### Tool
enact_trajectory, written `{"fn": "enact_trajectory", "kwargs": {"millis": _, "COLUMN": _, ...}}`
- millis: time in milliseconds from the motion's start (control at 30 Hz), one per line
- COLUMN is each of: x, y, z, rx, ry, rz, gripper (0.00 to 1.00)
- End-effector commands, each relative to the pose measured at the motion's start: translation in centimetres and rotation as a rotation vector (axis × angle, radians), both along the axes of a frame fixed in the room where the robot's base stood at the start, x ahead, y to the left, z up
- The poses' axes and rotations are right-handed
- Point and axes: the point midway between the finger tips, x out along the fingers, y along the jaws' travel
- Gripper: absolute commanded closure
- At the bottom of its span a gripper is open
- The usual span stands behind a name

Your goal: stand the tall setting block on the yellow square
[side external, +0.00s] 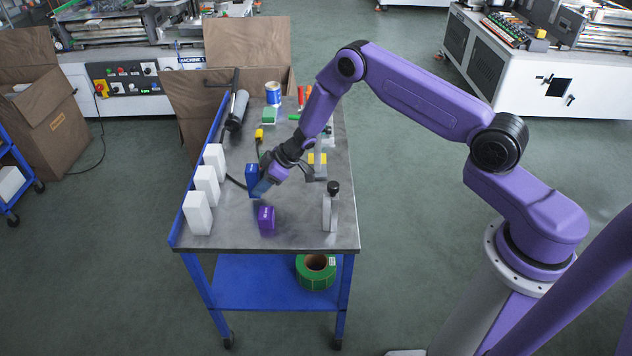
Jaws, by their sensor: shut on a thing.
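My gripper (263,186) reaches down over the left middle of the cart top. It is shut on an upright blue block (252,178), whose right side is partly covered by the fingers. I cannot tell whether the block's base touches the top. A shorter purple block (266,221) stands apart, nearer the front edge. Yellow patches (311,158) show around a grey upright piece right of my gripper; I cannot tell if they are the yellow square. Which block is the tall setting block is not clear from this view.
Three white boxes (207,186) stand along the cart's left edge. A metal stand with a black knob (333,189) is at the front right. The front middle of the bench top (296,236) is clear.

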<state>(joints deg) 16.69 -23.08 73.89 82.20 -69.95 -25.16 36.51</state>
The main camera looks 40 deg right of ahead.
Motion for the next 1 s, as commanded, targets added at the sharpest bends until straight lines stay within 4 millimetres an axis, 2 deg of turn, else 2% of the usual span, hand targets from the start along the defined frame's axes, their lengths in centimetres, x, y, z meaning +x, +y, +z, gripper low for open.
{"fn": "enact_trajectory", "kwargs": {"millis": 167, "x": 0.2, "y": 0.1, "z": 1.9, "rx": 0.002, "ry": -0.006, "rz": 0.000, "gripper": 1.00}}
{"fn": "enact_trajectory", "kwargs": {"millis": 267, "x": 0.2, "y": 0.1, "z": 4.2, "rx": 0.002, "ry": -0.008, "rz": 0.001, "gripper": 1.00}}
{"fn": "enact_trajectory", "kwargs": {"millis": 700, "x": 0.2, "y": 0.1, "z": 17.7, "rx": 0.001, "ry": -0.013, "rz": 0.004, "gripper": 1.00}}
{"fn": "enact_trajectory", "kwargs": {"millis": 1000, "x": 0.1, "y": 0.1, "z": 24.3, "rx": -0.001, "ry": -0.009, "rz": 0.002, "gripper": 1.00}}
